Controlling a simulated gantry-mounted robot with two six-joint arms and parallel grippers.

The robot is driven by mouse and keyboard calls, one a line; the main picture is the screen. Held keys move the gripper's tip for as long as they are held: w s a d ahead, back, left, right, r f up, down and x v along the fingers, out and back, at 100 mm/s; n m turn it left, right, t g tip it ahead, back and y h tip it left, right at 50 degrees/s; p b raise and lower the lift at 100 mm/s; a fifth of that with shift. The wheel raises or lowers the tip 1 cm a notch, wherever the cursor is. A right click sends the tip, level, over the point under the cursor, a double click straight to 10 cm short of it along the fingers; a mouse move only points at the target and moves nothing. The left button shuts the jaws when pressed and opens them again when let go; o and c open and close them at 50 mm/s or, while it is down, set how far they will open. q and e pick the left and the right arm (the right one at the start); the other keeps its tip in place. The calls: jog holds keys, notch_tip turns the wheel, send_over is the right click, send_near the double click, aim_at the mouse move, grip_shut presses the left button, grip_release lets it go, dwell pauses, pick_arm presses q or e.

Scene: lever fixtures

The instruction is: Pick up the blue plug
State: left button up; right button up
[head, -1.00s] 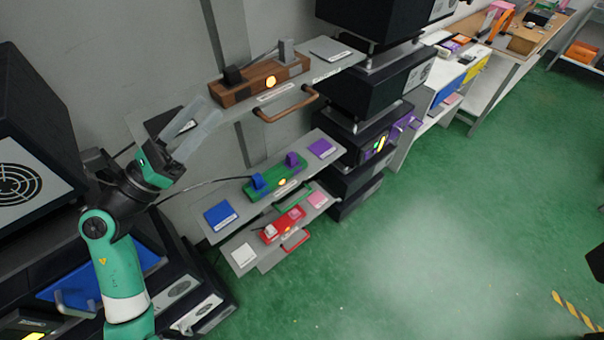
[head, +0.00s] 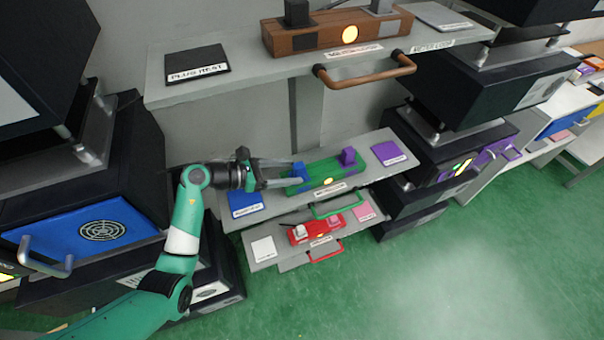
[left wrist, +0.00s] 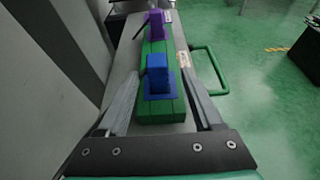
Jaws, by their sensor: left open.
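The blue plug (head: 299,171) stands upright at the left end of a green block (head: 325,175) on the middle shelf. In the left wrist view the blue plug (left wrist: 158,75) sits on a blue base, with the purple plug (left wrist: 155,25) behind it. My left gripper (head: 292,172) is open, with its fingers reaching along the block at the blue plug. In the left wrist view the fingers (left wrist: 160,95) lie on either side of the plug, with a gap at each side. My right gripper is not in view.
A blue pad (head: 244,204) and a purple pad (head: 389,153) lie on the same shelf. A green handle (head: 338,206) sticks out in front. A red block (head: 316,230) is on the shelf below. A shelf with a brown block (head: 338,32) is above.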

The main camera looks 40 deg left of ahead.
aim_at(309, 173)
pick_arm(q)
jog(key=shift+w, duration=0.4)
jog(key=b+x, duration=0.2)
jog(key=x, duration=0.3)
jog(key=shift+w+d+f+b, duration=0.2)
jog(key=shift+w+b, duration=0.05)
jog(key=shift+b, duration=0.1)
jog(key=shift+w, duration=0.15)
jog(key=shift+r, duration=0.1)
grip_shut()
